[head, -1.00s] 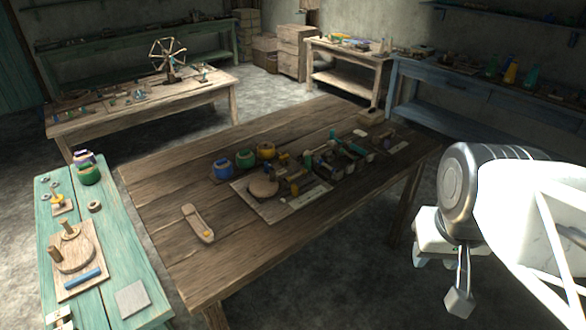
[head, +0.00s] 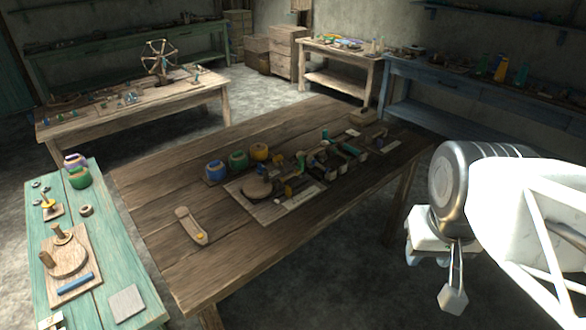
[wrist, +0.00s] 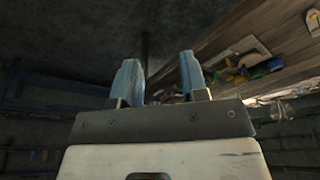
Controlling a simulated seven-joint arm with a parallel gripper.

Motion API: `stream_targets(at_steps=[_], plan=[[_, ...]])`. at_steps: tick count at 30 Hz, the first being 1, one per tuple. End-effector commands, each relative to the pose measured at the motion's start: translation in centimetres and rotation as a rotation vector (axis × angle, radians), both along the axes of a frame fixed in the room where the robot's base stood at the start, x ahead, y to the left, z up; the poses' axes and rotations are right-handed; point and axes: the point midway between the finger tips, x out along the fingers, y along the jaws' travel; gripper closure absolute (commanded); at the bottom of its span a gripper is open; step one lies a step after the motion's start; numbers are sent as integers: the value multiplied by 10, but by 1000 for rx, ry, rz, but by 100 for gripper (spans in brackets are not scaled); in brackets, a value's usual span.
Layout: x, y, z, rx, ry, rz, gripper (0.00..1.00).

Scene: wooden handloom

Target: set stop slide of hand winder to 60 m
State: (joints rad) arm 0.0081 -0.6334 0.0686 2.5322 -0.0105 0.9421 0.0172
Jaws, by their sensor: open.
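A wooden board with a round disc (head: 257,188) lies on the large brown table, with small parts and a pale strip (head: 300,198) along its front. A second board with a disc (head: 70,262), upright pegs and a blue bar lies on the teal bench. I cannot tell which is the hand winder; no stop slide or 60 m mark is readable. My gripper (head: 452,285) hangs off the right side of the brown table, apart from everything on it. In the wrist view, my gripper's (wrist: 160,80) two blue fingers are spread with nothing between them.
Coloured jars (head: 238,160) stand behind the brown table's board, and several small tools line its right side. A wooden shuttle-shaped piece (head: 191,226) lies at left. The brown table's front left (head: 240,255) is bare. A spoked wheel (head: 158,57) stands on the back table.

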Motion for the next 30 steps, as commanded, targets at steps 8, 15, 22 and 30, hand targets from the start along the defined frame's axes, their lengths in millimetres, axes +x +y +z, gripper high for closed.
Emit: stream_targets(at_steps=[8,15,22,30], plan=[[2,0,0,0,1,2,60],[21,4,4,-4,11,30,60],[64,14,9,-11,31,92,60],[126,31,10,-21,54,177,60]])
